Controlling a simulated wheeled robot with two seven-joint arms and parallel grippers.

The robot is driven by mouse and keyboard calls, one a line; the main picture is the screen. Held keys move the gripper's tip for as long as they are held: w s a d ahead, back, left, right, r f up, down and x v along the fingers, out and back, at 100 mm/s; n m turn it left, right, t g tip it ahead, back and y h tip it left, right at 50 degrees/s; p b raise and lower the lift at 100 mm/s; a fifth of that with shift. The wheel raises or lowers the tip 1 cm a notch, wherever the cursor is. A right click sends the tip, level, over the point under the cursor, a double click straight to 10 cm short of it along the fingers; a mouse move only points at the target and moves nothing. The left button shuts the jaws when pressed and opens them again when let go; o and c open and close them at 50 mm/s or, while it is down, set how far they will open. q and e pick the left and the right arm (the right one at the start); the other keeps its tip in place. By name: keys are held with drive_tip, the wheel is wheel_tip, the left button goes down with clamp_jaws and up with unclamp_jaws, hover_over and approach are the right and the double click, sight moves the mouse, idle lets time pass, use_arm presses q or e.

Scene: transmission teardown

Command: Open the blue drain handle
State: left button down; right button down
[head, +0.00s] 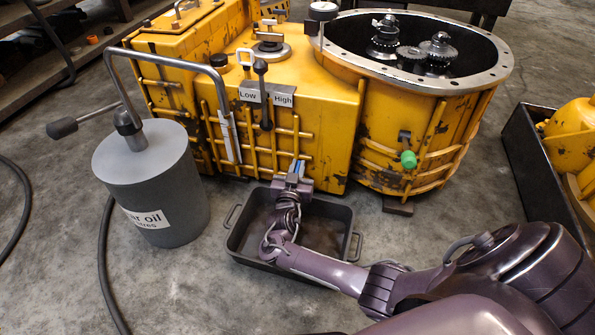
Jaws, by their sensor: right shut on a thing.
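The blue drain handle (299,167) is low on the front wall of the yellow transmission housing (325,115), seen only in part between my fingers. My right gripper (294,175) reaches up to it over the drain tray and is shut on it. My fingers and wrist hide the rest of the handle and the valve it sits on. My left gripper is not in view.
A dark drain tray (335,212) with two side handles lies on the floor under my right wrist. A grey gear oil drum (160,190) with a pump and bent pipe stands at the left. A green knob (408,159) sits on the round housing. A dark crate (535,165) stands right.

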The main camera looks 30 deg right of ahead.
drive_tip(key=shift+m+g+h, duration=0.3)
drive_tip(key=shift+g, duration=0.1)
drive_tip(key=c, duration=1.4)
unclamp_jaws()
drive_tip(key=shift+c, duration=0.2)
drive_tip(key=p+v, duration=0.3)
drive_tip(key=v, duration=0.4)
drive_tip(key=shift+s+a+p, duration=0.25)
drive_tip(key=shift+s+p, duration=0.05)
